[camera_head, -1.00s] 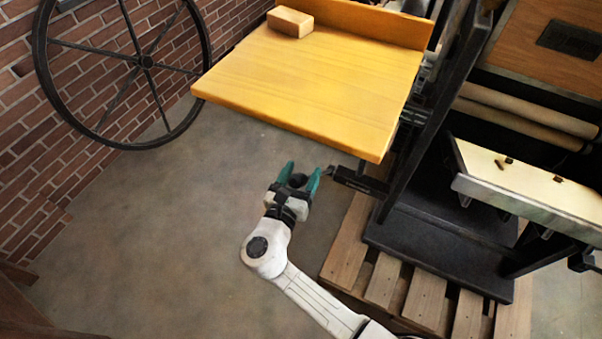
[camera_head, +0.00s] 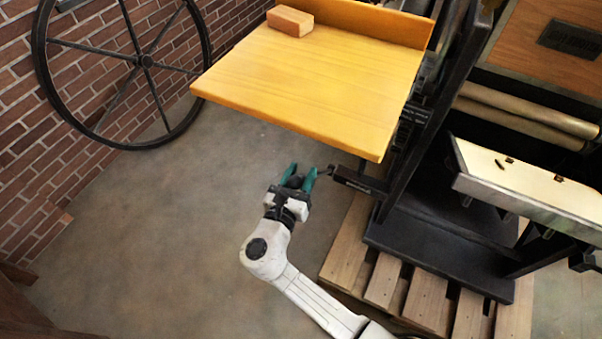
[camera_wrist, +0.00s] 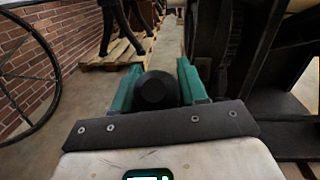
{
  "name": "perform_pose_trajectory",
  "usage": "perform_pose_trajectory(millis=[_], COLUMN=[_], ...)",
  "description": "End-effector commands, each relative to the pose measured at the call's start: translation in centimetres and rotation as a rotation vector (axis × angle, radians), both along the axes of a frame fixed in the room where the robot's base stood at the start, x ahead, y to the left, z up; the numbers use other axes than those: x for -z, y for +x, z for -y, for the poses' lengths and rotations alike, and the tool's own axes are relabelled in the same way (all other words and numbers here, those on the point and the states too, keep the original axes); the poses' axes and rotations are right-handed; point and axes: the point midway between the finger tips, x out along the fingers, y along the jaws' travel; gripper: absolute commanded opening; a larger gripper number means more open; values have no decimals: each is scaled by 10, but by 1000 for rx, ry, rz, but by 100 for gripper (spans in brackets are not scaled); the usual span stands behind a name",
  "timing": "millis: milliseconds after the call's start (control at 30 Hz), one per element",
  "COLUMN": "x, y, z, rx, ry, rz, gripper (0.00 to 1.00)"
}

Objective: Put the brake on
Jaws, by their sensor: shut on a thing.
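My gripper (camera_head: 298,178) is below the front edge of the yellow wooden board, at the left end of a short black bar (camera_head: 357,182) that sticks out from the press frame. Its teal fingers are shut on a round black knob (camera_wrist: 157,91), which sits between them in the wrist view; in that view the fingers (camera_wrist: 159,88) flank it on both sides. The knob appears to belong to a lever near the black bar, but the link between them is mostly hidden. I cannot tell which part is the brake itself.
The yellow board (camera_head: 310,75) hangs just above my gripper, with a brick-like block (camera_head: 290,21) on it. The black press frame (camera_head: 440,225) stands on a wooden pallet (camera_head: 388,278) to the right. A large spoked wheel (camera_head: 146,61) is by the brick wall. Floor at left is clear.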

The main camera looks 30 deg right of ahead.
Motion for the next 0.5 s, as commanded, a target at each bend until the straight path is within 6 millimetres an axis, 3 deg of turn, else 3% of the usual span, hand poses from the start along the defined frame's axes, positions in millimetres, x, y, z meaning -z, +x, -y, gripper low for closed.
perform_pose_trajectory(millis=[267,500], x=[28,66], y=[-13,-31], z=[-18,-43], rx=[-1,-2], ry=[-65,-163], rz=[42,114], gripper=[0,0])
